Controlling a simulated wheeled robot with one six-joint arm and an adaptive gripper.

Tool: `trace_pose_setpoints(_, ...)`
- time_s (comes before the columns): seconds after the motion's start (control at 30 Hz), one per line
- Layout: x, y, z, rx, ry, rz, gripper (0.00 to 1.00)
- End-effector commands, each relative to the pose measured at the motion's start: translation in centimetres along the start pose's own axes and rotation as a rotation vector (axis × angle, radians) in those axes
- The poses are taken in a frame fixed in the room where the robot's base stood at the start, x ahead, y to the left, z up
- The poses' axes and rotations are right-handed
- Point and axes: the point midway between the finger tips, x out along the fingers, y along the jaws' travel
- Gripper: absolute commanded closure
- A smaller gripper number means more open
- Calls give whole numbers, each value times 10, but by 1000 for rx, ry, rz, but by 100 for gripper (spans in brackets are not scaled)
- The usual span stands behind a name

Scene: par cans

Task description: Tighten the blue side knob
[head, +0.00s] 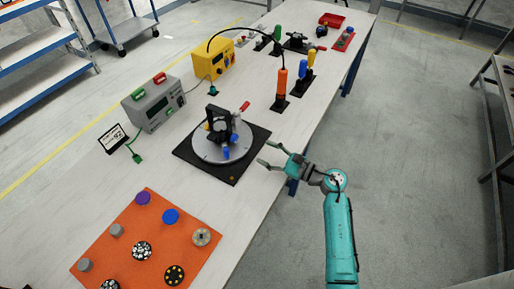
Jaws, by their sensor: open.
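A black fixture (214,118) stands on a round grey plate (205,150) over a square black base (238,168) near the table's right edge. A small blue knob (226,153) shows low on the fixture's near side. A red-ended handle (244,106) sticks out at the upper right. My gripper (265,153) is open and empty, to the right of the black base, its fingers pointing left toward the blue knob with a clear gap between them.
An orange mat (126,232) with several round parts, one a blue disc (170,216), lies at the near left. A grey box (154,103) and a yellow box (214,66) stand behind. An orange-handled tool (282,84) stands upright beyond the fixture. Open floor lies right of the table.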

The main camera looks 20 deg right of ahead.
Motion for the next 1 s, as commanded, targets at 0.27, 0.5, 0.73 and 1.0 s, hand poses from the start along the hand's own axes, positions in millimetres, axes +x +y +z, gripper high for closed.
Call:
trace_pose_setpoints(0.27,-4,-1,-1,270,-1,2,43)
trace_pose_setpoints(0.5,-8,-2,-2,502,-2,3,43)
trace_pose_setpoints(0.73,-13,-2,-2,707,-1,4,43)
trace_pose_setpoints(1.0,-15,-2,-3,837,-1,5,43)
